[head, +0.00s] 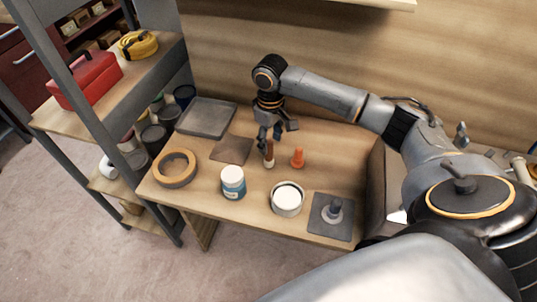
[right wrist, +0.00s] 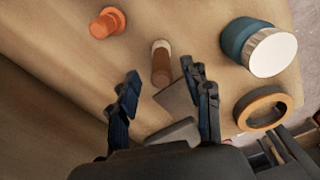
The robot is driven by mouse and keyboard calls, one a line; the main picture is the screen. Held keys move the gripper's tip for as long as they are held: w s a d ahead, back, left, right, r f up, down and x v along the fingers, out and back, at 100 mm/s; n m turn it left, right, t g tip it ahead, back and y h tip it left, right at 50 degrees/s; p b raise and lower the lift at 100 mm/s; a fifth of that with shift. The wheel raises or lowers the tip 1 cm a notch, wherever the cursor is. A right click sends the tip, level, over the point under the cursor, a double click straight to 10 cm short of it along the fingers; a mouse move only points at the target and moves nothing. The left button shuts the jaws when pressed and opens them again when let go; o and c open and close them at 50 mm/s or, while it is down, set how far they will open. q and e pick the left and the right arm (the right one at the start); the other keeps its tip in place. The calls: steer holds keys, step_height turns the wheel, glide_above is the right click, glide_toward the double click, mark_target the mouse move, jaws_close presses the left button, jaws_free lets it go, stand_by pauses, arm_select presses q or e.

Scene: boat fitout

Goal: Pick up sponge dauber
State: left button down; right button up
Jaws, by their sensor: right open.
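The sponge dauber, which I take to be the small upright piece with a brown handle and pale end (head: 268,158), stands on the wooden bench (head: 205,187). It also shows in the right wrist view (right wrist: 161,68), ahead of and roughly between my fingers. My right gripper (head: 269,133) points down just above the dauber, close to its top. Its two dark fingers (right wrist: 164,92) are spread apart with nothing held between them. I cannot tell from these views whether a finger touches the dauber. My left gripper is in neither view.
An orange cone-like piece (head: 298,158) stands close right of the dauber. A blue jar (head: 232,183), tape roll (head: 175,168), white can (head: 287,198), grey pad (head: 343,229) with a small item, brown sheet (head: 231,149) and grey tray (head: 206,118) surround it. A shelf rack (head: 105,120) stands left.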

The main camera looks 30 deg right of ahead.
mark_target(269, 151)
step_height(269, 151, down, 3)
steer(key=shift+w+a+r, duration=0.1)
steer(key=shift+w+r, duration=0.05)
step_height(269, 151, down, 2)
steer(key=shift+w+f, duration=0.1)
steer(key=shift+f, duration=0.3)
steer(key=shift+c, duration=0.4)
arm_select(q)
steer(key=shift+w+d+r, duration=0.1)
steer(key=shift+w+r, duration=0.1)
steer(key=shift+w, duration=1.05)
arm_select(e)
jaws_close()
